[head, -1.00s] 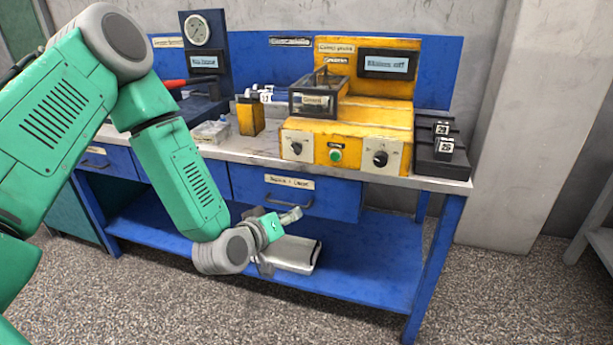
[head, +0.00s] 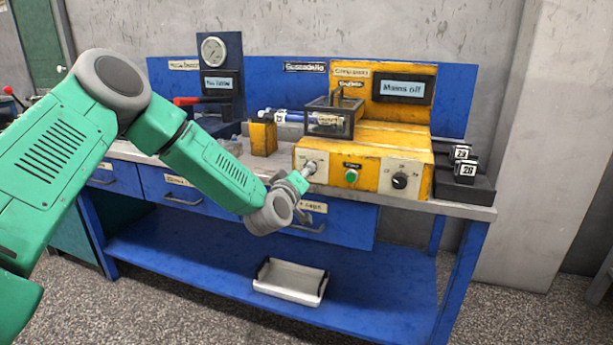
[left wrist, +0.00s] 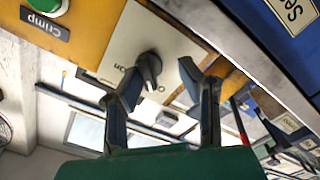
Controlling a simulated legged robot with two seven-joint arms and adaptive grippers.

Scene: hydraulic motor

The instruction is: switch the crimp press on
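The yellow crimp press (head: 365,150) stands on the bench, and its screen (head: 403,89) reads "Mains off". Its front has a white plate with a rotary switch at the left, a green button (head: 351,176) in the middle and a black knob (head: 400,181) at the right. My left gripper (head: 304,172) is at the left plate and covers most of that switch in the head view. In the left wrist view the dark switch knob (left wrist: 149,66) shows between the open fingertips of my left gripper (left wrist: 158,82), nearer one finger. I cannot tell whether they touch. My right gripper is out of view.
An open-topped box (head: 328,120) sits on the press. A yellow block (head: 263,137) stands to its left, and black numbered blocks (head: 463,165) stand to its right. A gauge stand (head: 220,70) is at the back left. A tray (head: 291,281) lies on the lower shelf.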

